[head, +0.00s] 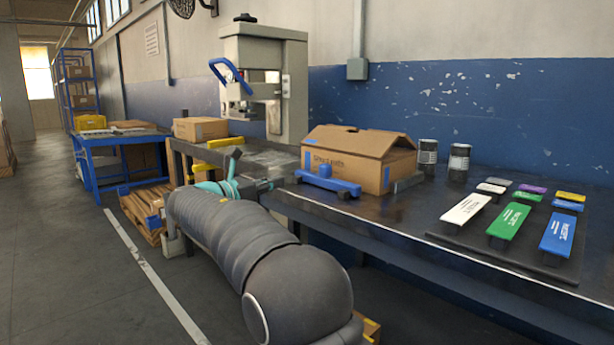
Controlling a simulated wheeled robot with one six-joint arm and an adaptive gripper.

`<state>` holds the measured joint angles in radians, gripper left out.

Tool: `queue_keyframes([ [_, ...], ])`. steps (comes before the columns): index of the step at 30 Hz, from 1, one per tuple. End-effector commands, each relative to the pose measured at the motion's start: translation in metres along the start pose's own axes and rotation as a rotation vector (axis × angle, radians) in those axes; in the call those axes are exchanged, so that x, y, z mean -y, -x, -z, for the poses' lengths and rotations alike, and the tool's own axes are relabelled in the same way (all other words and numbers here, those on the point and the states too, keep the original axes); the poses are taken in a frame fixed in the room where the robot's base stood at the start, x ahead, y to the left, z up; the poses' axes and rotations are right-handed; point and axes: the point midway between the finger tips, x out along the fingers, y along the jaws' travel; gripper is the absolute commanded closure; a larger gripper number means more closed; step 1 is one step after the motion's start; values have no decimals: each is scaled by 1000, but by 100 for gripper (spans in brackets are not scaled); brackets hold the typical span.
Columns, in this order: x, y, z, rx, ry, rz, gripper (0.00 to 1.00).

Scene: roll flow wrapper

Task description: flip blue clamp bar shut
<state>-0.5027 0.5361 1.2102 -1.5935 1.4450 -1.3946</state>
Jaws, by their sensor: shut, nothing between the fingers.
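A blue bar with rounded ends (328,182) lies low on the dark workbench, in front of an open cardboard box; I take it to be the clamp bar. A curved blue handle (230,74) also sticks out, raised, from the left of the pale press-like machine (285,95). My gripper (282,182) is at the far end of my dark-sleeved arm, just left of the blue bar's left end. It is small and partly hidden by the arm and teal wrist parts. It looks shut and holds nothing. Whether it touches the bar cannot be told.
The cardboard box (345,160) stands behind the blue bar. Two dark cans (459,162) stand to its right. White (466,208), green (508,221) and blue (557,235) labelled bars lie on a mat at right. A yellow piece (224,142) sits on the bench's left part.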

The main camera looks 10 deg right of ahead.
Motion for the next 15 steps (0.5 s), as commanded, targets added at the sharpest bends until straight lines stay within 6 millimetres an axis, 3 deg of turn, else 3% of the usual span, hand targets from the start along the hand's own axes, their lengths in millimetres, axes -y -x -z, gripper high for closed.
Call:
queue_keyframes([
  [5,1,-22,0,0,-1,5,100],
  [15,2,-86,0,0,-1,5,100],
])
